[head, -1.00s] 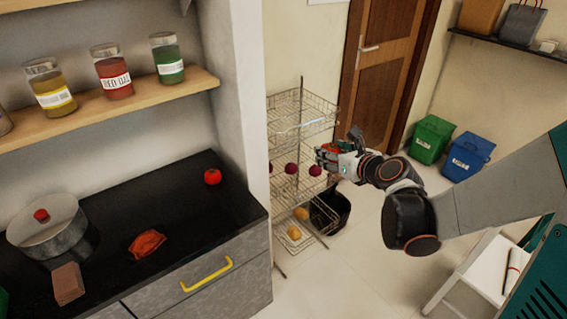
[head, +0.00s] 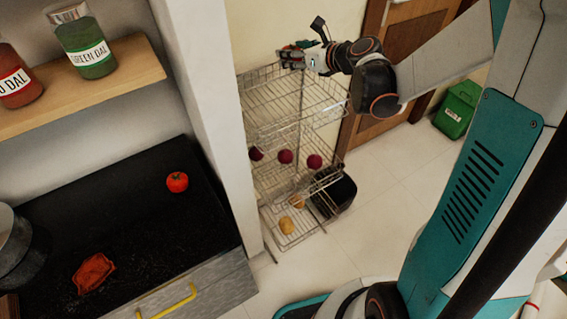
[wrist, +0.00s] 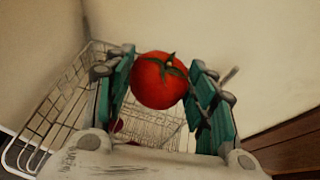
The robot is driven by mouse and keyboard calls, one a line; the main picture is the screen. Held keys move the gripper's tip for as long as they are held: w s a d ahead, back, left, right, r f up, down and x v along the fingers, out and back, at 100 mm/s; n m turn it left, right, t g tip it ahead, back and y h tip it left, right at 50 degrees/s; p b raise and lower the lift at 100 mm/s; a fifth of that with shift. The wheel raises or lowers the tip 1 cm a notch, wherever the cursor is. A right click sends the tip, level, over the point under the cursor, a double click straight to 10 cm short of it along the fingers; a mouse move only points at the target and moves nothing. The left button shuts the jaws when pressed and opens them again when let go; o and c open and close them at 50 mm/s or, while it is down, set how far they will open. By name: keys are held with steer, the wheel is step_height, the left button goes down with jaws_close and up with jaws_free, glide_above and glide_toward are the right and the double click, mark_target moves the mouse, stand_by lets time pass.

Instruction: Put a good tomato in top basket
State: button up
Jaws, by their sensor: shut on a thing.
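My gripper (head: 290,56) is shut on a smooth red tomato with a green stem, seen clearly between the two teal fingers in the wrist view (wrist: 158,82). It holds the tomato above the back of the top basket (head: 262,108) of a wire rack. The basket's wire rim also shows below and left of the tomato in the wrist view (wrist: 42,115). The part of the top basket that shows looks empty. Another red tomato (head: 177,182) lies on the black counter. A flat, wrinkled orange-red item (head: 94,273) lies nearer the counter's front.
Lower rack tiers hold several dark red round items (head: 285,157) and yellowish ones (head: 286,225). A black bin (head: 335,190) stands beside the rack. A wall edge (head: 205,120) separates counter and rack. A door (head: 410,60) and green bin (head: 458,108) are to the right.

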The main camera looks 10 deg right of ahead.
step_height(320, 180, down, 4)
steer(key=b, duration=0.2)
steer(key=shift+f+b, duration=0.2)
steer(key=shift+b, duration=0.15)
steer(key=o, duration=1.2)
steer(key=shift+v, duration=6.1)
steer(key=shift+s+a, duration=0.1)
steer(key=shift+a, duration=0.05)
